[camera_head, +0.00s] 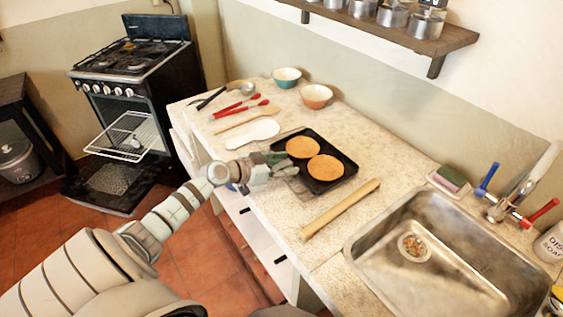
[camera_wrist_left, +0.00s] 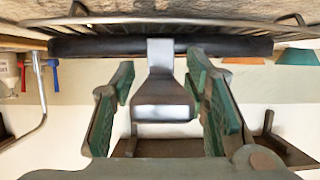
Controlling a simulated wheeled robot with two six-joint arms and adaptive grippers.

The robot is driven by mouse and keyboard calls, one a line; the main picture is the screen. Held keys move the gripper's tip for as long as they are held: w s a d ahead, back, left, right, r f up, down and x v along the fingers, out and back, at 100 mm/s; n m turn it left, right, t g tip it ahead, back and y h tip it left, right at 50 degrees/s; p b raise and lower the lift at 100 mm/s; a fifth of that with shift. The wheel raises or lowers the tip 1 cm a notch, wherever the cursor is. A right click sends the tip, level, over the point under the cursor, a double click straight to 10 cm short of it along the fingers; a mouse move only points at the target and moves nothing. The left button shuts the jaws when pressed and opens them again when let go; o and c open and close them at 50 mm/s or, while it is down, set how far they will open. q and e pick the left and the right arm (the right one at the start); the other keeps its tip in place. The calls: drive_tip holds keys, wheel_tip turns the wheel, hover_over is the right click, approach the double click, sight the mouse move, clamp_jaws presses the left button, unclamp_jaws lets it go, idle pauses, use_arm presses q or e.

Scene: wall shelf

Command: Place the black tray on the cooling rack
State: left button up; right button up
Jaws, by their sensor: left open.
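The black tray (camera_head: 328,146) holds two round orange-brown cakes (camera_head: 325,168) and lies on the counter's middle stretch. Thin wires of the cooling rack (camera_head: 292,184) show along its near-left side. In the left wrist view, which is upside down, the rack's wire rim (camera_wrist_left: 210,19) lies against the counter side, with the dark tray edge (camera_wrist_left: 100,47) just above the rack; the tray seems to rest on it. My left gripper (camera_head: 278,164) is open at the tray's left edge. Its green fingers (camera_wrist_left: 160,80) stand apart, with a grey piece between them. My right gripper is out of view.
A white spoon rest (camera_head: 251,133), utensils and two bowls (camera_head: 316,96) are farther back. A wall shelf (camera_head: 420,38) hangs above.

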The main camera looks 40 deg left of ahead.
use_arm(q)
drive_tip(key=p+v, duration=0.4)
drive_tip(key=v, duration=0.1)
drive_tip(key=shift+r+p, duration=0.4)
drive_tip(key=shift+r, duration=0.05)
drive_tip(key=p+v, duration=0.2)
drive_tip(key=v, duration=0.4)
drive_tip(key=shift+s+a+f, duration=0.15)
drive_tip(key=shift+s+f, duration=0.05)
drive_tip(key=shift+s, duration=0.15)
